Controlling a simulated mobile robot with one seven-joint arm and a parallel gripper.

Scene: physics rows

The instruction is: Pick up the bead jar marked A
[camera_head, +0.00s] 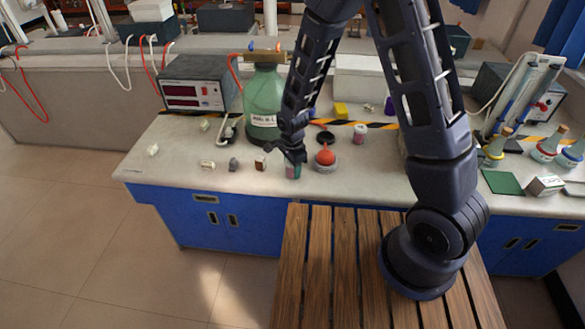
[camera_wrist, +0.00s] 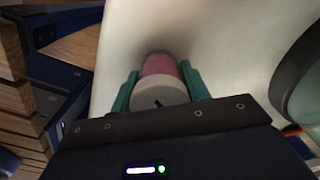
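In the wrist view a jar with a pink body and a pale lid (camera_wrist: 160,94) stands between the two teal fingers of my gripper (camera_wrist: 158,84). A dark mark shows on the lid, but I cannot read its letter. The fingers lie close along both sides; I cannot tell whether they press on it. In the head view my gripper (camera_head: 292,163) points down near the bench's front edge, with the jar mostly hidden between its fingers. Another small pinkish jar with a pale lid (camera_head: 360,134) stands further back on the right; its mark is unreadable.
A red rubber bulb (camera_head: 325,155) sits just right of my gripper. A large green bottle (camera_head: 263,105) stands behind left, beside a power supply (camera_head: 197,84). Small blocks (camera_head: 234,164) lie to the left. Flasks (camera_head: 545,148) stand far right. The bench top (camera_head: 390,165) is clear right of the bulb.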

